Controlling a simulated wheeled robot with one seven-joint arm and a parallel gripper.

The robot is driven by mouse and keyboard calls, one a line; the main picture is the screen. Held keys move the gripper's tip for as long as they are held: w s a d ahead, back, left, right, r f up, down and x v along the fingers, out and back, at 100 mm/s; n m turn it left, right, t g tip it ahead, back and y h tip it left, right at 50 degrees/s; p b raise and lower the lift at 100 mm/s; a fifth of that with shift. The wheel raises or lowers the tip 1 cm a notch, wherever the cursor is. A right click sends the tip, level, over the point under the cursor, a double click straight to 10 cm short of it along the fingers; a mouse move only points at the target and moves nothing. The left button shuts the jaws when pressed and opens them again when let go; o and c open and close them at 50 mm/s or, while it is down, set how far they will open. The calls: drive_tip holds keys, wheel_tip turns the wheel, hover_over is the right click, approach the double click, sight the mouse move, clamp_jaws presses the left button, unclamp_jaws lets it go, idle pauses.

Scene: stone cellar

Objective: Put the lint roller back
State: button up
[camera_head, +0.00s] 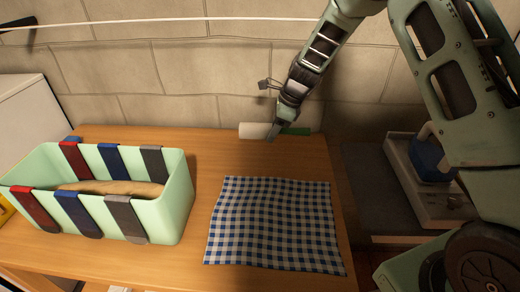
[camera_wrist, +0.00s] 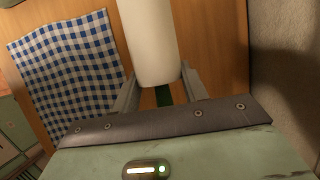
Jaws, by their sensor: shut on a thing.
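The lint roller has a white cylinder (camera_head: 255,131) and a green handle (camera_head: 298,131). In the head view it lies level at the back of the wooden table, near the stone wall; I cannot tell whether it touches the table. My gripper (camera_head: 274,135) reaches down to it and is shut on it near where the cylinder meets the handle. In the wrist view the white cylinder (camera_wrist: 150,40) extends away beyond the fingers (camera_wrist: 160,90), with a bit of green handle between them. The rest of the handle is hidden there.
A pale green bin (camera_head: 178,205) with red, blue and grey straps over its rims stands at the left, with something tan inside. A blue checked cloth (camera_head: 272,225) lies right of it. Bare table (camera_head: 208,150) lies between bin and roller. A device (camera_head: 440,190) stands at the right.

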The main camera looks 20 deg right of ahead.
sight(268, 159)
wheel_tip(268, 159, down, 9)
drive_tip(key=shift+r+p, duration=0.2)
drive_tip(key=shift+p, duration=0.4)
drive_tip(key=shift+f, duration=0.15)
drive_tip(key=o, duration=1)
drive_tip(key=shift+c, duration=0.2)
